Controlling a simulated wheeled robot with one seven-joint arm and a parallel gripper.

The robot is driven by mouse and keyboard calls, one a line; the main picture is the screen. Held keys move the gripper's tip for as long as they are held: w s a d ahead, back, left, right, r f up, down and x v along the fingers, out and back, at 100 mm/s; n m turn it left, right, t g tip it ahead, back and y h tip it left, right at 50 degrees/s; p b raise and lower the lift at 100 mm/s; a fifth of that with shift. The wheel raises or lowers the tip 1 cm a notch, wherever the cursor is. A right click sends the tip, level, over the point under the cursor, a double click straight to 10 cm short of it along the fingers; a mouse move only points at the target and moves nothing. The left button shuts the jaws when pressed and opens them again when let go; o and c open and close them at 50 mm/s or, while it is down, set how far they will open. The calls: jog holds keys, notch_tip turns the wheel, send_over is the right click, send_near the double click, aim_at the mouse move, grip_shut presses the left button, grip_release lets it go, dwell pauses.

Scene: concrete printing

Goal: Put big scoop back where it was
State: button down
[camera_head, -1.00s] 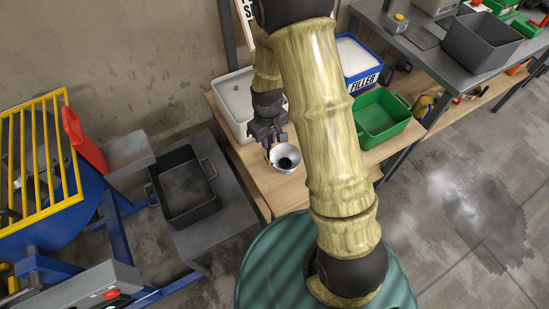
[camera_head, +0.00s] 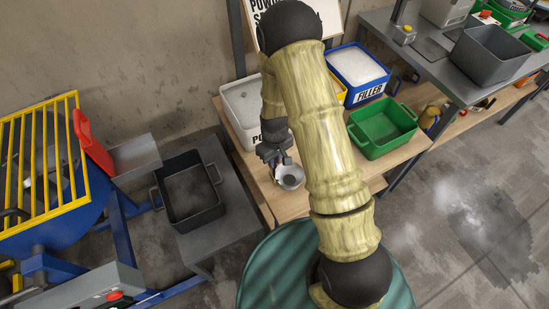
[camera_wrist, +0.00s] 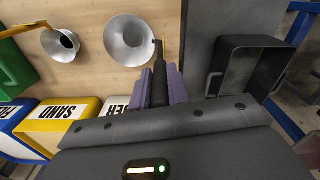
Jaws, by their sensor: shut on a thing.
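My gripper (camera_head: 277,160) is shut on the black handle of the big scoop (camera_head: 290,177), a metal scoop with a wide round bowl. In the wrist view the purple fingers of my gripper (camera_wrist: 160,80) clasp the handle, and the bowl of the big scoop (camera_wrist: 130,43) lies beyond them over the wooden table (camera_wrist: 95,70). I cannot tell whether the bowl touches the wood. A smaller metal scoop (camera_wrist: 60,44) with a yellow handle lies to its left in the wrist view; my arm hides it in the head view.
A white powder bin (camera_head: 241,108), a blue-rimmed filler bin (camera_head: 357,68) and a green bin (camera_head: 382,128) stand on the table. A dark tray (camera_head: 190,188) rests on the grey stand to the left. The table's front left edge is close to the scoop.

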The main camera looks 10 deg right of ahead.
jog(key=shift+f, duration=0.1)
jog(key=c, duration=1.3)
grip_release()
jog(key=shift+c, duration=0.2)
notch_tip(320, 180, up, 12)
jog(key=shift+r+b, duration=0.15)
jog(key=shift+b, duration=0.6)
jog(key=shift+s, duration=0.1)
